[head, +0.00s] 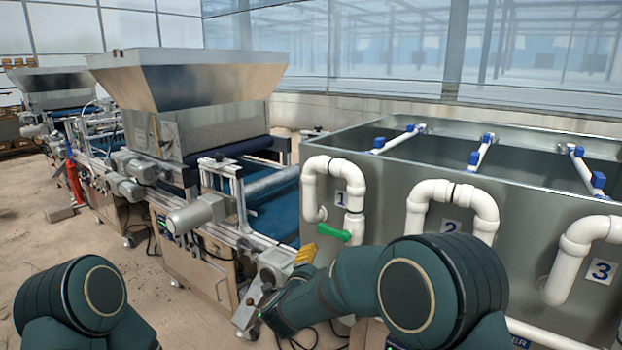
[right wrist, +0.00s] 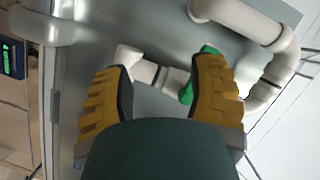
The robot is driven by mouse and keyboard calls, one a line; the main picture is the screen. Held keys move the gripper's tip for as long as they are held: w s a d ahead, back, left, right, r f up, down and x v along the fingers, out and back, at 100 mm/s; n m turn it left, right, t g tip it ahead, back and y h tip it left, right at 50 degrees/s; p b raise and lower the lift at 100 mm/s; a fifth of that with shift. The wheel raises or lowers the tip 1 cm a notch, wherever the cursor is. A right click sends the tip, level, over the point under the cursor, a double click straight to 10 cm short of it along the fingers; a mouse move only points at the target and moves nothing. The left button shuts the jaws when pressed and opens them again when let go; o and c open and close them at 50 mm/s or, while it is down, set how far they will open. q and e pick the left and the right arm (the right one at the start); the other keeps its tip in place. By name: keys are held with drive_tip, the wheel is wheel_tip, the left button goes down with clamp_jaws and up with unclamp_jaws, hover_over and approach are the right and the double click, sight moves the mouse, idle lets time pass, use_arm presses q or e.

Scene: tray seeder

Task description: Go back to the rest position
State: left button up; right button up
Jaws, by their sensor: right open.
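My right gripper (head: 283,274) is in front of the tank's left end, low and just left of pipe 1. Its yellow ribbed fingers also show in the right wrist view (right wrist: 160,85), spread apart with nothing held between them. The green valve handle (head: 333,232) on pipe 1 lies above and right of the gripper in the head view. In the right wrist view the green handle (right wrist: 187,92) appears beyond the fingers, nearer the right one; the exact gap cannot be told. My left arm shows at the lower left, but its gripper is out of view.
A metal tank (head: 388,190) with white numbered pipes stands close at the right. The seeder machine (head: 206,80), with hopper and blue belt (head: 274,212), stands left of it. Cables lie on the floor below my right gripper. Open floor (head: 40,250) is at the left.

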drive_tip(key=s+d+f+n+g+y, duration=0.2)
drive_tip(key=s+f+n, duration=0.1)
drive_tip(key=f, duration=0.4)
drive_tip(key=s+d+f+n+g+y, duration=0.2)
drive_tip(key=s+f, duration=0.2)
drive_tip(key=f, duration=0.3)
drive_tip(key=s+d+f+n+g+y, duration=0.1)
drive_tip(key=s+d+f+n, duration=0.2)
drive_tip(key=f, duration=0.4)
drive_tip(key=s+d+f+n+g+y, duration=0.1)
drive_tip(key=s+f+n+g+y, duration=0.1)
drive_tip(key=s, duration=0.9)
drive_tip(key=s+f+n+g+y, duration=0.1)
drive_tip(key=s+f+n+g, duration=0.3)
drive_tip(key=s, duration=0.8)
wheel_tip(320, 180, down, 4)
drive_tip(key=g, duration=0.2)
drive_tip(key=shift+d+r+g+y, duration=0.15)
drive_tip(key=shift+d+g+y, duration=0.15)
drive_tip(key=shift+d+y, duration=0.1)
